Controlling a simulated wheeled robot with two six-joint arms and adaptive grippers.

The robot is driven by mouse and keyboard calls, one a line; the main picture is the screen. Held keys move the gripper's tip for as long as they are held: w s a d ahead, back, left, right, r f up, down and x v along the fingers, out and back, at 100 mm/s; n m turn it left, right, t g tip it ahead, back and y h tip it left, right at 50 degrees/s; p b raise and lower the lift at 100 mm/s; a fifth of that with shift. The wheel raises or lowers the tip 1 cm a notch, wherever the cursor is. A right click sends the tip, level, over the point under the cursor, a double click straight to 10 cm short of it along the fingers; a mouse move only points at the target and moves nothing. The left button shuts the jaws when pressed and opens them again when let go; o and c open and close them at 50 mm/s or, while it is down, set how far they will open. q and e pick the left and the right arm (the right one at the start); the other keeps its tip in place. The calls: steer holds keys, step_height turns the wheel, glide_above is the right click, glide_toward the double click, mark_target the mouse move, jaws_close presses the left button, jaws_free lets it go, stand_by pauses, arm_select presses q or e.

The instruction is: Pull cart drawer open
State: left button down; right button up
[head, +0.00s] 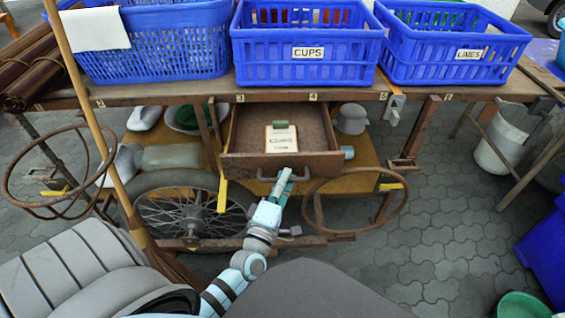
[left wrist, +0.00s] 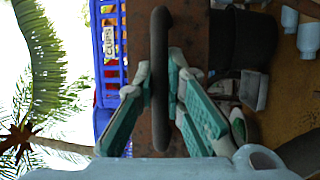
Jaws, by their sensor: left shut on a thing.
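The cart drawer (head: 240,160) stands pulled out from under the cart's top in the head view, and its inside shows. In it lies a pale card marked CUPS (head: 282,140) with a green clip at its top. The drawer's dark bar handle (head: 264,179) is on its front. My left gripper (head: 284,177) is at this handle, shut on it. In the left wrist view the handle (left wrist: 160,25) runs up and down between the two teal fingers of the gripper (left wrist: 160,82). My right gripper is not in view.
Blue crates marked CUPS (head: 307,73) and LIMES (head: 450,72) stand on the cart top (head: 205,88), with another at left. A spoked wheel (head: 175,210) and rusty hoops (head: 355,205) are below. A broom (head: 90,110) leans at left. Paving at right is partly clear.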

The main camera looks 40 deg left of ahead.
arm_select(q)
steer(key=shift+s+d, duration=0.6)
steer(key=shift+s, duration=0.25)
steer(key=c, duration=1.9)
jaws_free()
